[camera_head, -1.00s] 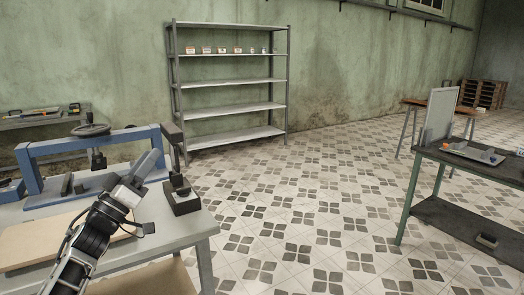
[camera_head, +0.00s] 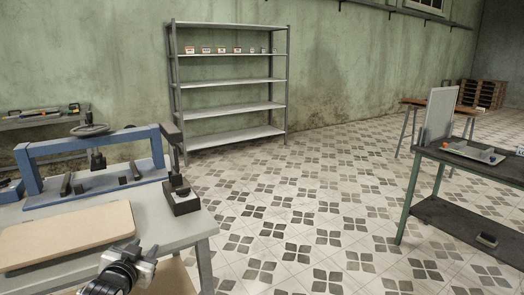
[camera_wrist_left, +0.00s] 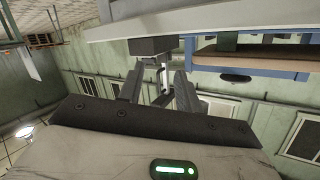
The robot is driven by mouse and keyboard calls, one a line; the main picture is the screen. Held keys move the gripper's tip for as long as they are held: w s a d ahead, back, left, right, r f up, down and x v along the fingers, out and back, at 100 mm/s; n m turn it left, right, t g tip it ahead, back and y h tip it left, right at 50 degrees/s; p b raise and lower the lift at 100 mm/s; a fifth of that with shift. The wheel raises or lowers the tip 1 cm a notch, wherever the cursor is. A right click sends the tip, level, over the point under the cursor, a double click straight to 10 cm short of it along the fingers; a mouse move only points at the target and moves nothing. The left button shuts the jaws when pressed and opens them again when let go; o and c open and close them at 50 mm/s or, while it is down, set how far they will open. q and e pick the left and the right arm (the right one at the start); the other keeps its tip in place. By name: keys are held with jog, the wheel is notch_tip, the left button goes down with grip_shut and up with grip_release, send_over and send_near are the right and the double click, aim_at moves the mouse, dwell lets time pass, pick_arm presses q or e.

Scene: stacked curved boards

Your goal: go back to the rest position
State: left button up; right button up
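My left gripper (camera_head: 144,252) shows low in the head view, at the front edge of the grey table (camera_head: 155,225), right of the pale wooden board (camera_head: 65,235). In the left wrist view its two dark fingers (camera_wrist_left: 158,88) stand apart with a gap between them, and I see nothing held. The pale board lies flat on the table, apart from the gripper. My right gripper does not show.
A blue frame press (camera_head: 90,145) with a handwheel and a small black stand (camera_head: 182,200) are on the table. A metal shelf (camera_head: 230,110) with small boxes stands at the wall. A dark workbench (camera_head: 470,165) is at right. Tiled floor between is clear.

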pick_arm(q)
jog(key=s+d+f+g+h, duration=0.2)
jog(key=s+d+f, duration=0.6)
jog(key=s+f, duration=0.4)
jog(key=s+d+f+g, duration=0.1)
jog(key=s+d, duration=0.2)
jog(key=s, duration=0.7)
jog(key=s+d+f+g+h, duration=0.1)
jog(key=s+d+f+g, duration=0.1)
jog(key=s, duration=0.8)
jog(key=shift+d+f+n+h, duration=0.3)
jog(key=shift+d, duration=0.5)
